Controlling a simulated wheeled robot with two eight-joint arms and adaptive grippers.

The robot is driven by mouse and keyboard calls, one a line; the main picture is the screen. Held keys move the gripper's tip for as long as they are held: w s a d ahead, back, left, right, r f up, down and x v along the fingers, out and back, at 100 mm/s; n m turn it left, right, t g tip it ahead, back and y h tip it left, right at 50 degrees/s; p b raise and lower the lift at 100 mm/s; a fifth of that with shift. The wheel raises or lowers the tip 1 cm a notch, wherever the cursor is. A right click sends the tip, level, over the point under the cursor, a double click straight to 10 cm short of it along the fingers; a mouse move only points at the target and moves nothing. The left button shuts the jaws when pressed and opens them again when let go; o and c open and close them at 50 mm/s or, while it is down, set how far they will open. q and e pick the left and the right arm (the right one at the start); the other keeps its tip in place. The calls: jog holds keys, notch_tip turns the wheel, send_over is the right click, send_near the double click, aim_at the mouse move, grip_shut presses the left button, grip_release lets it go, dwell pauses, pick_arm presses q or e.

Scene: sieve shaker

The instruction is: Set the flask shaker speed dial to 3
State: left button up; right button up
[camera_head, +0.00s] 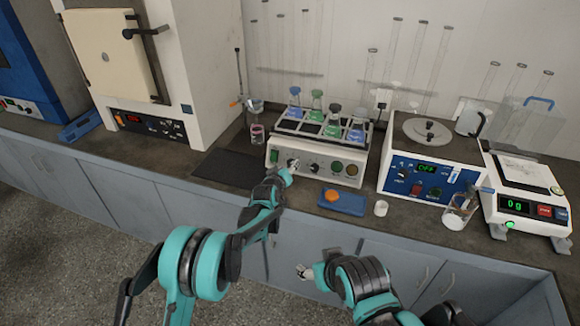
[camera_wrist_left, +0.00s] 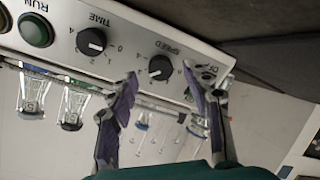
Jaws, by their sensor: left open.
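The flask shaker (camera_head: 316,172) is a white box on the bench, with flasks of blue and green liquid on its top rack. Its front panel (camera_wrist_left: 125,45) appears upside down in the left wrist view. The black speed dial (camera_wrist_left: 160,68) has a light pointer mark, but its exact setting is too small to read. My left gripper (camera_head: 289,172) is at the left part of the panel. In the wrist view its open fingers (camera_wrist_left: 162,82) lie on either side of the speed dial; contact cannot be told. My right gripper (camera_head: 303,271) hangs low before the cabinets, its jaws unclear.
The time dial (camera_wrist_left: 91,41) and green run button (camera_wrist_left: 35,30) are beside the speed dial. A blue tray (camera_head: 343,204) and white cup (camera_head: 381,208) stand in front of the shaker.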

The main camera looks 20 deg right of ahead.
pick_arm(q)
jog(key=v, duration=0.9)
jog(key=shift+w, duration=0.1)
jog(key=s+a+r+g+y, duration=0.1)
jog(key=s+a+r, duration=0.2)
jog(key=s+a, duration=0.3)
jog(key=s+a+r+y, duration=0.2)
jog(key=s+a+r, duration=0.2)
jog(key=a, duration=0.5)
jog(key=s+a+r+g+y, duration=0.1)
jog(key=s+a+r, duration=0.2)
jog(key=s+a, duration=0.3)
jog(key=s+a+f+g+y, duration=0.1)
jog(key=s+a+f, duration=0.1)
jog(key=s+a, duration=0.5)
jog(key=s+a+f+g+y, duration=0.2)
jog(key=s+a, duration=0.5)
jog(key=s, duration=0.7)
jog(key=shift+s+a+f+m, duration=0.25)
jog(key=shift+f+m, duration=0.15)
jog(key=shift+f, duration=0.3)
